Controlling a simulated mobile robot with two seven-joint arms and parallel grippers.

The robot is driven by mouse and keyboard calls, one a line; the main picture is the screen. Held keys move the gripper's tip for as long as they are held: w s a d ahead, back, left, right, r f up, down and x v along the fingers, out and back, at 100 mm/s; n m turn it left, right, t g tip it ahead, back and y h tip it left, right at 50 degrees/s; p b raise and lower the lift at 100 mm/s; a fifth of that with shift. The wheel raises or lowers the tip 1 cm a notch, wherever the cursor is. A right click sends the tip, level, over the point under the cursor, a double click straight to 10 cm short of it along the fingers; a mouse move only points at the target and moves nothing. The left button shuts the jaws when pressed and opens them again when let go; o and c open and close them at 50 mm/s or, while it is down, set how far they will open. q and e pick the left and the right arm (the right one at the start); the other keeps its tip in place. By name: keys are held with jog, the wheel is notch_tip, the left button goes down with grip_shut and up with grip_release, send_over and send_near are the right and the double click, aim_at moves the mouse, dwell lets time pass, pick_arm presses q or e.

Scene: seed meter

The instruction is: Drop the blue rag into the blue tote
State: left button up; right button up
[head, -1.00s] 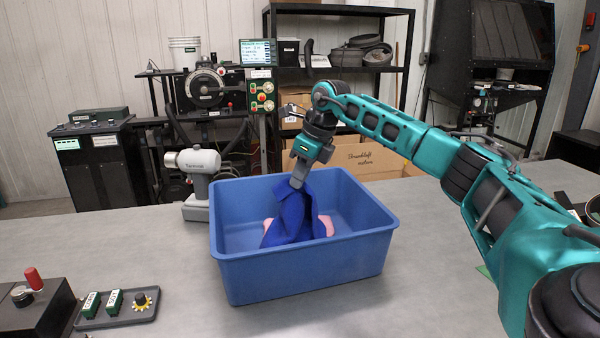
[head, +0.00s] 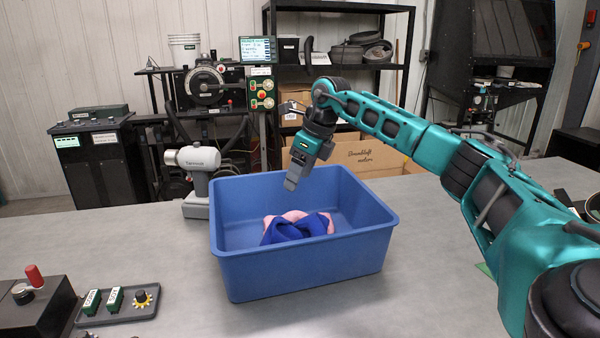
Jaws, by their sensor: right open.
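The blue rag (head: 298,229) lies crumpled inside the blue tote (head: 305,268), on top of or against a pink cloth (head: 292,215). The tote stands on the grey table; its front wall hides the tote's floor. My right gripper (head: 290,184) is open and empty above the rag, pointing down near the tote's back rim, apart from the rag. My left gripper is not in view.
A grey Tormvold device (head: 197,178) stands just behind the tote's left side. A small tray (head: 117,308) with green blocks and a dark box with a red knob (head: 34,278) are at front left.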

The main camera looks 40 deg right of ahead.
jog(key=o, duration=0.6)
jog(key=shift+s+d+r+g+h+p, duration=0.1)
jog(key=shift+s+r+g+h+p, duration=0.2)
jog(key=shift+r, duration=0.7)
jog(key=shift+s+d+r+g+y+p, duration=0.1)
jog(key=shift+r+g+p, duration=0.3)
jog(key=shift+r, duration=0.55)
jog(key=shift+s+d+r+g+h+p, duration=0.1)
jog(key=shift+s+r+g+h+p, duration=0.2)
jog(key=shift+r, duration=0.7)
jog(key=shift+w, duration=0.15)
jog(key=shift+r, duration=0.1)
jog(key=r, duration=0.4)
jog(key=s+r, duration=0.1)
jog(key=r, duration=0.7)
jog(key=shift+s+d+r, duration=0.3)
jog(key=shift+s, duration=0.1)
